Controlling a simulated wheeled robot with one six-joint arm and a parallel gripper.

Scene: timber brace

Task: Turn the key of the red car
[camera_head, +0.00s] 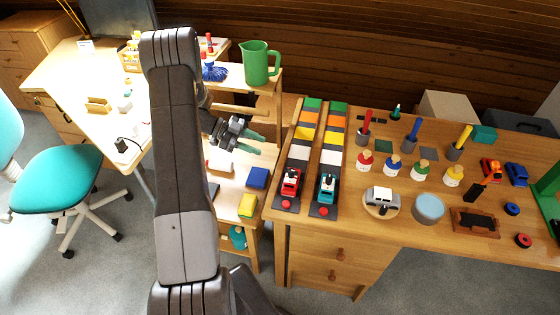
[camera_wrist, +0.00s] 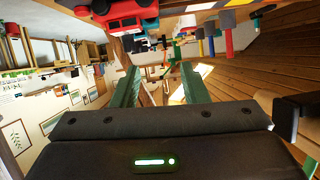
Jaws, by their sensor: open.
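A red car (camera_head: 290,182) stands at the near end of the left dark track, with a white and dark part on top. I cannot make out a key on it. A red car (camera_wrist: 108,14) also shows at the top edge of the wrist view, which appears upside down; it is cut off there. Another small red vehicle (camera_head: 490,170) stands at the right of the bench. My gripper (camera_head: 256,142) is open and empty, left of the tracks, with its green fingers pointing right. The same open fingers show in the wrist view (camera_wrist: 160,78).
A teal car (camera_head: 327,187) stands on the track beside the red one. A green jug (camera_head: 259,62) stands on the shelf behind my gripper.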

